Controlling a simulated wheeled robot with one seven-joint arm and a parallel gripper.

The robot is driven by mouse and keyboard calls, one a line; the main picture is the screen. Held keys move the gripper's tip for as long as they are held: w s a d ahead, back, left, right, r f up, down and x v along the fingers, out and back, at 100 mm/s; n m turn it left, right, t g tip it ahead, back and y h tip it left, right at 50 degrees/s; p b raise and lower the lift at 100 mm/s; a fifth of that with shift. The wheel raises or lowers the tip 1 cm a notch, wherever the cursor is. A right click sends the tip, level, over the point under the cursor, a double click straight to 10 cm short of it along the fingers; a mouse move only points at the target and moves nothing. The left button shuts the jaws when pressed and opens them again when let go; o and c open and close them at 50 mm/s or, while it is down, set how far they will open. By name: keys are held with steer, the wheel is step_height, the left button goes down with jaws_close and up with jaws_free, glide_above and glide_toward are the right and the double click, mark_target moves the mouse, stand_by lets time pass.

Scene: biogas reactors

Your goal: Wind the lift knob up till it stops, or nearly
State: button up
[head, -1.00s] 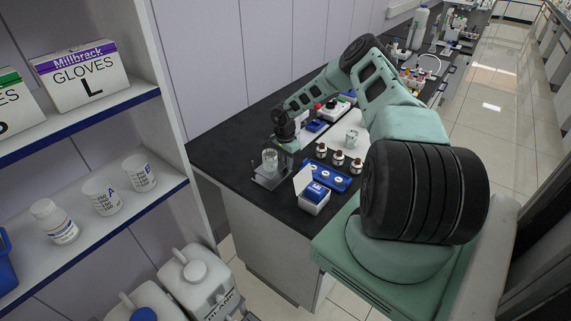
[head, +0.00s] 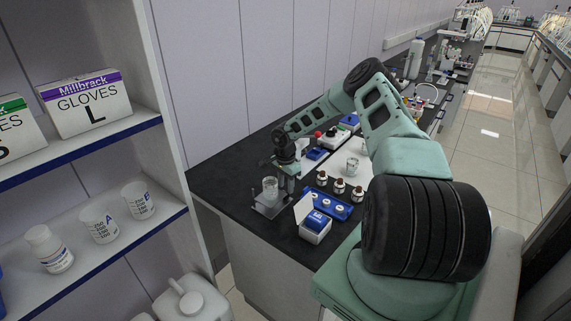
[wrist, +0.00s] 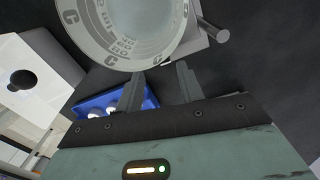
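A small grey lift stand (head: 268,208) stands on the dark bench top with a glass beaker (head: 270,187) on it. My gripper (head: 287,168) points down just beside the beaker, to its right in the head view. In the wrist view, the beaker (wrist: 135,28) fills the top, and a grey plate corner with a short round grey rod (wrist: 212,30) shows right of it. I cannot tell if this rod is the lift knob. My gripper's two fingers (wrist: 158,84) are apart with nothing held between them. How high the lift stands is unclear.
A blue rack (head: 330,205) and a white box with a blue insert (head: 315,228) sit right of the lift. Several brown-capped bottles (head: 339,187) stand behind. A shelf unit with marked cups (head: 138,200) and glove boxes (head: 86,103) is at left.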

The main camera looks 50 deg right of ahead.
mark_target(285, 191)
step_height(285, 191, up, 15)
steer(key=b, duration=0.3)
steer(key=shift+w+b, duration=0.15)
steer(key=shift+b, duration=0.15)
